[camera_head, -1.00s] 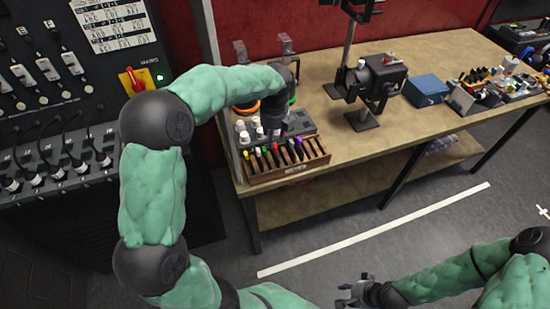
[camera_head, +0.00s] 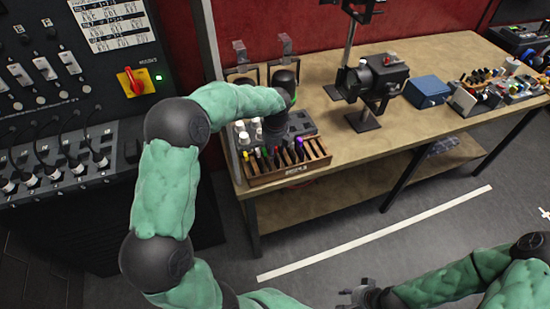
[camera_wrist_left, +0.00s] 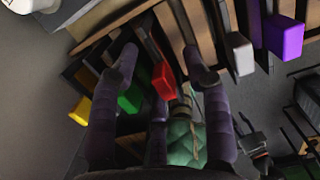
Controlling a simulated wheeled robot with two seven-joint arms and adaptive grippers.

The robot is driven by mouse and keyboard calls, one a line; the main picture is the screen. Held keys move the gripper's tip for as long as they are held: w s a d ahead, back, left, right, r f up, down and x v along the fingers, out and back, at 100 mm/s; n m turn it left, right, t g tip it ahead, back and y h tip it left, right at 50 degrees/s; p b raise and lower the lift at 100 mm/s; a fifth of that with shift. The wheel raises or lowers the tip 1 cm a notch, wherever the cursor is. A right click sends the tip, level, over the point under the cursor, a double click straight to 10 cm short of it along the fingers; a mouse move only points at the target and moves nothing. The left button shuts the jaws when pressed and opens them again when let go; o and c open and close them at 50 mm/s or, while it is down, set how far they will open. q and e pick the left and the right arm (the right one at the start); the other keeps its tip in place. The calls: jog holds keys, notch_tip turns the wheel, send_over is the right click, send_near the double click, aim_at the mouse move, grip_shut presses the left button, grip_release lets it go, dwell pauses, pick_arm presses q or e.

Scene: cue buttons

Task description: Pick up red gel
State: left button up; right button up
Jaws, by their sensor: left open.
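The red gel (camera_wrist_left: 163,82) is a slim piece with a red end, standing in a slotted wooden rack (camera_head: 290,179) at the table's front left. In the left wrist view my left gripper (camera_wrist_left: 166,64) is open, with one finger on each side of the red gel; I cannot tell whether either touches it. In the head view my left wrist covers part of the rack and hides the left fingers. My right gripper (camera_head: 363,292) is low in the head view, away from the table; its jaw opening is unclear.
In the wrist view, green (camera_wrist_left: 131,98) and yellow (camera_wrist_left: 80,111) gels are left of the red one; white (camera_wrist_left: 240,54) and purple (camera_wrist_left: 285,37) ones are right. Behind the rack is a grey tray (camera_head: 301,122) with white caps. A black device (camera_head: 378,78) and blue box (camera_head: 427,91) stand farther right.

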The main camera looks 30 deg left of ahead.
pick_arm(q)
grip_shut()
jog(key=shift+r, duration=0.1)
notch_tip(320, 180, up, 10)
jog(key=shift+f+p, duration=0.1)
jog(key=shift+p, duration=1)
notch_tip(320, 180, up, 11)
jog(key=p, duration=0.9)
jog(key=shift+s+f, duration=0.15)
dwell(0.8)
jog(key=shift+d, duration=0.1)
